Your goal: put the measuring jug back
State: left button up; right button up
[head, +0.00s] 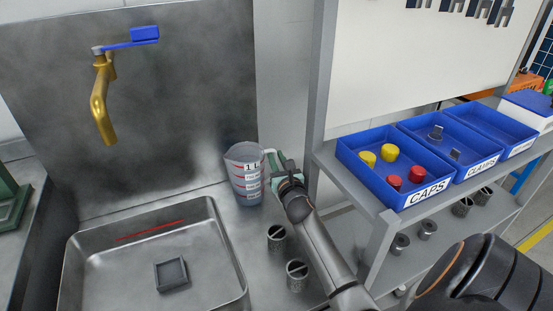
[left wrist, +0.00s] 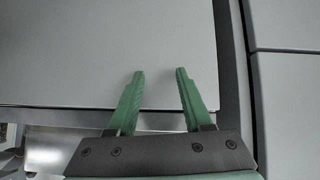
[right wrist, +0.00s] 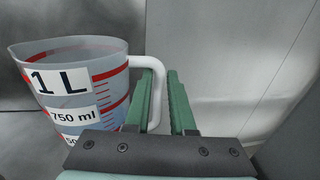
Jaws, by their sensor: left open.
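The measuring jug (head: 246,184) is clear with red scale marks and a white handle. In the head view it is upright at the back of the steel counter, right of the sink; I cannot tell whether its base touches. My right gripper (head: 278,164) is at its right side. In the right wrist view the jug (right wrist: 85,85) fills the left part, and its handle passes between the fingers of my right gripper (right wrist: 159,78), which look closed on it. My left gripper (left wrist: 160,75) is open and empty in the left wrist view, before a plain grey panel.
A steel sink (head: 222,238) lies left of the jug, below a brass tap (head: 102,100) with a blue lever. Two metal cups (head: 277,238) stand on the counter in front of the jug. A shelf post (head: 318,80) and blue bins (head: 375,182) of caps and clamps are at right.

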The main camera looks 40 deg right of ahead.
jog(key=o, duration=0.3)
jog(key=shift+r, duration=0.25)
jog(key=p+v, duration=0.1)
jog(key=v, duration=1.1)
jog(key=shift+f, duration=0.2)
